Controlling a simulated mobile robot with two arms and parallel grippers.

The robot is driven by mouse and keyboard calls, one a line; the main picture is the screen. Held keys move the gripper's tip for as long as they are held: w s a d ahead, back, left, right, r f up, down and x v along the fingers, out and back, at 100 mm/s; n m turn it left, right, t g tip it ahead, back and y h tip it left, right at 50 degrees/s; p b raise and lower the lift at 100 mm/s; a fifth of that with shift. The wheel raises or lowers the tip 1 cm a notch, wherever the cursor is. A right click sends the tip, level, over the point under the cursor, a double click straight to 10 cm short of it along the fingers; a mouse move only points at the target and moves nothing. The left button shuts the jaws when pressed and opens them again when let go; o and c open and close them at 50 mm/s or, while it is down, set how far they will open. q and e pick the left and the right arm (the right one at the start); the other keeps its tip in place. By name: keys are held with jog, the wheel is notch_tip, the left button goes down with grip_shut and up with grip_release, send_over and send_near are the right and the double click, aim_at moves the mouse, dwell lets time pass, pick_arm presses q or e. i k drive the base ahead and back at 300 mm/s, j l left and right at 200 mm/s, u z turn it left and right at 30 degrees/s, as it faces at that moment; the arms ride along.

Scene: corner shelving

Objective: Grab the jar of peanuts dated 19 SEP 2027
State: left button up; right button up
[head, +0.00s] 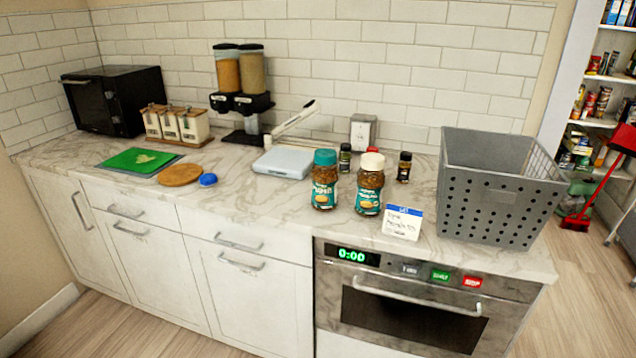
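Two peanut jars stand upright side by side near the front of the marble counter. The left jar (324,188) has a teal lid and a teal label. The right jar (369,190) has a white lid and a similar teal label. No date can be read on either jar at this size. A small white card with a blue top edge (402,223) stands in front and to the right of the jars; its handwriting is too small to read. Neither of my grippers is in view.
A grey perforated basket (492,206) stands right of the card. Small spice jars (404,168) stand behind the peanut jars. A white flat appliance with a raised arm (283,162) is to their left. An oven (413,302) is below.

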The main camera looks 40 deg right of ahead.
aim_at(371, 178)
jog(key=l+u, duration=0.1)
jog(key=l, duration=0.35)
jog(key=k+l, duration=0.1)
jog(key=l, duration=0.3)
jog(key=k+l+u, duration=0.15)
jog(key=l, duration=0.3)
jog(key=l+u, duration=0.1)
jog(key=l, duration=0.35)
jog(key=k+l, duration=0.15)
jog(key=l, duration=0.25)
jog(key=k+l+u, duration=0.15)
jog(key=l, duration=0.7)
jog(key=k+l+u, duration=0.15)
jog(key=l, duration=0.25)
